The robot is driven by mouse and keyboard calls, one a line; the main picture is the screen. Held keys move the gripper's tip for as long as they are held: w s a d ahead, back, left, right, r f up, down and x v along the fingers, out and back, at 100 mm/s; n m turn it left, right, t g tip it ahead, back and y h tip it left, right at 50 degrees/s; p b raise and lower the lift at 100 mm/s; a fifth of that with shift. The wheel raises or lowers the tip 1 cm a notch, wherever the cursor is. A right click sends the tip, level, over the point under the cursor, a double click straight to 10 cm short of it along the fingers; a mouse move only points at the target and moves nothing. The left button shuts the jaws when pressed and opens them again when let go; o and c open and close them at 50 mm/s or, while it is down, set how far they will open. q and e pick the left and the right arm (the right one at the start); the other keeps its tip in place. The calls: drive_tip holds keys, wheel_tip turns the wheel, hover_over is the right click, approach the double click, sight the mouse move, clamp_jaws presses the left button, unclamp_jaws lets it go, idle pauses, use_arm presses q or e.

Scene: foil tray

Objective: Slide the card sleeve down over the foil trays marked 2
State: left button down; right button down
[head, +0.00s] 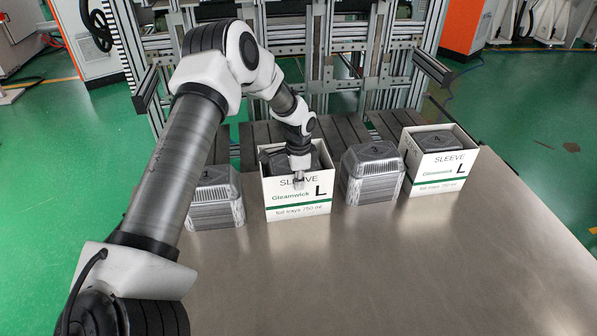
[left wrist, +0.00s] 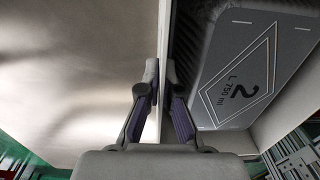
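The card sleeve (head: 278,198) is a white open-topped box with a green stripe and a large "L". It stands around the dark foil trays marked 2 (left wrist: 240,75), whose lid shows inside it in the left wrist view. The sleeve's lower edge appears to be at the table. My left gripper (head: 298,183) is at the sleeve's front upper edge. In the left wrist view its fingers (left wrist: 161,75) are closed on the sleeve's wall (left wrist: 165,40), one on each side. The arm hides part of the trays in the head view. My right gripper is not in view.
A bare tray stack marked 1 (head: 215,198) stands left of the sleeve, and one marked 3 (head: 372,176) stands close on its right. Another sleeve (head: 436,180) surrounds trays marked 4 (head: 443,141) at the right. The front of the metal table (head: 400,270) is clear.

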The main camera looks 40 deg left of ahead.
use_arm(q)
drive_tip(key=c, duration=1.2)
unclamp_jaws()
drive_tip(key=shift+c, duration=0.2)
wheel_tip(320, 180, up, 12)
drive_tip(key=shift+f, duration=0.1)
